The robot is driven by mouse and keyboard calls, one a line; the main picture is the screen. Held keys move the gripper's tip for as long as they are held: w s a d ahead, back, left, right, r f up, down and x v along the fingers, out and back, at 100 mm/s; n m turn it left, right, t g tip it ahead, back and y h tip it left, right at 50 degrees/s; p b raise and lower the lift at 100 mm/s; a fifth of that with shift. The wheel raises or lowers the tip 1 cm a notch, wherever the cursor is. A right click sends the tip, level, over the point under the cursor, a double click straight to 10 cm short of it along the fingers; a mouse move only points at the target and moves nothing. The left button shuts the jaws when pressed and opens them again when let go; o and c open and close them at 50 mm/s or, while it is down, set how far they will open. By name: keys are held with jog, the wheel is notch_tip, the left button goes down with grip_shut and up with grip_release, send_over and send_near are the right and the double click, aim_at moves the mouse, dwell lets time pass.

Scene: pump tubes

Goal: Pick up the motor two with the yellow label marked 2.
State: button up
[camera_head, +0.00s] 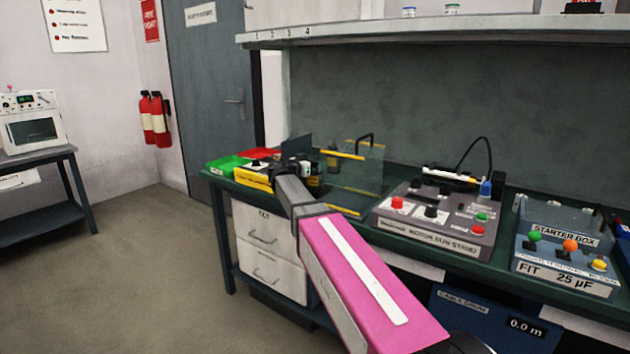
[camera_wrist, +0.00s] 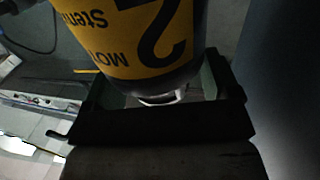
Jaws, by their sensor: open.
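Motor two, a cylinder with a yellow label marked with a black 2 (camera_wrist: 135,40), fills the top of the wrist view, its lettering upside down. My gripper (camera_wrist: 160,92) is open, with one finger at each side of the motor's dark lower end. I cannot tell whether either finger touches it. In the head view my gripper (camera_head: 298,168) is over the left part of the green bench, beside a clear panel. My own arm and wrist hide much of that spot, and I cannot make out the motor's label there.
A clear panel with yellow edges (camera_head: 362,165) stands close to the right of my gripper. Green (camera_head: 226,166) and red (camera_head: 260,154) trays lie to the left. The motor run stand (camera_head: 437,218) and starter box (camera_head: 566,250) stand further right, under a shelf (camera_head: 400,32).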

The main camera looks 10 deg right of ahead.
grip_shut()
jog(key=shift+r, duration=0.1)
dwell(0.3)
